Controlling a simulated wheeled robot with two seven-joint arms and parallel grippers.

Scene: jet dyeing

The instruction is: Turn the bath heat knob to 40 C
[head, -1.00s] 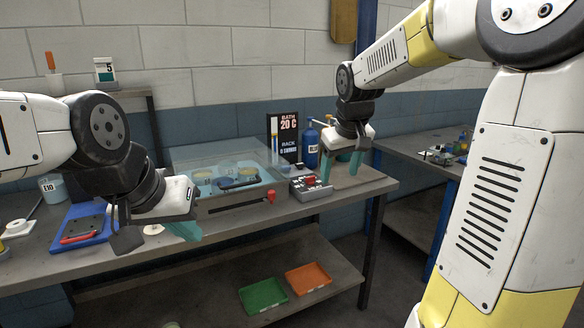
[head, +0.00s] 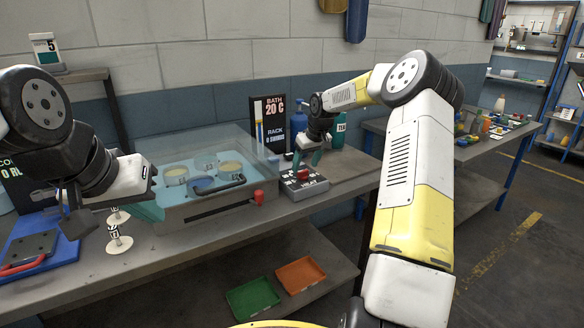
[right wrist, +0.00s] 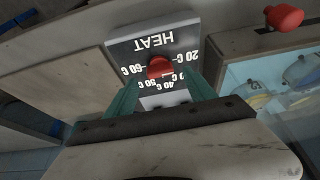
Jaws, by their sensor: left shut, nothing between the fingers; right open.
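The heat control box (head: 318,187) stands on the bench right of the bath, with a red knob (head: 303,175) on top. The right wrist view shows its panel lettered HEAT (right wrist: 155,40) with temperature marks, and the red knob (right wrist: 159,67); some marks are partly covered. My right gripper (head: 307,160) is open above the box, its teal fingers on either side of the knob in the right wrist view (right wrist: 160,88). I cannot tell whether they touch it. The display (head: 268,125) reads BATH 20 C. My left gripper (head: 150,211) is shut and empty at the bath's left front.
The clear-walled bath (head: 225,205) holds several round pots and has a red-ended lever (head: 258,197) in front. White spools (head: 119,240) stand by my left gripper. A blue bottle (head: 298,138) stands behind the box. Green (head: 252,298) and orange (head: 300,274) trays lie on the lower shelf.

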